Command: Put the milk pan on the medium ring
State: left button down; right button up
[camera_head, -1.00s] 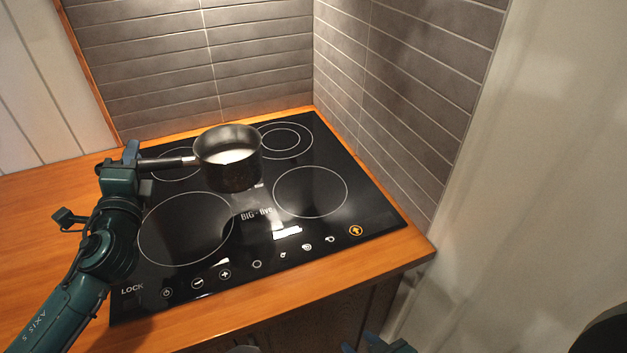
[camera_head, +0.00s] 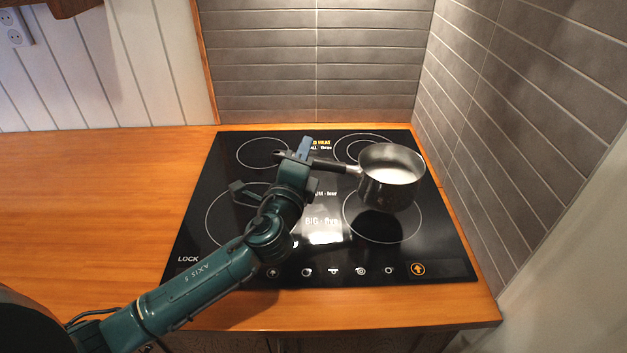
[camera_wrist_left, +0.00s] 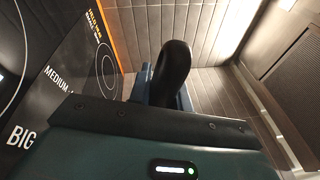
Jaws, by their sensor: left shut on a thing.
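My left gripper (camera_head: 300,158) is shut on the handle's end; the black handle also shows at the jaws in the left wrist view (camera_wrist_left: 174,68). The medium ring (camera_head: 421,222) is the front right circle on the black hob. The pan appears over the rear part of this ring and hides some of its outline. It seems held above the glass, but the gap is hard to judge. My right gripper is out of view.
The hob (camera_head: 190,262) also has a big ring (camera_head: 207,224) at front left, a small ring (camera_head: 238,155) at back left and a double ring (camera_head: 335,146) at back right. Tiled walls (camera_head: 500,110) stand behind and right. The wooden counter (camera_head: 90,200) is clear at left.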

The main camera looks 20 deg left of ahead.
pick_arm(q)
jog(key=shift+d+f+b, duration=0.1)
jog(key=shift+f+b, duration=0.3)
jog(key=shift+f, duration=2.45)
jog(key=c, duration=1.3)
grip_release()
jog(key=s, duration=0.3)
jog(key=s+b, duration=0.1)
jog(key=s, duration=0.3)
jog(key=s+f+b, duration=0.1)
jog(key=s, duration=0.3)
jog(key=shift+s+f, duration=0.1)
jog(key=shift+s, duration=0.4)
jog(key=shift+s, duration=0.1)
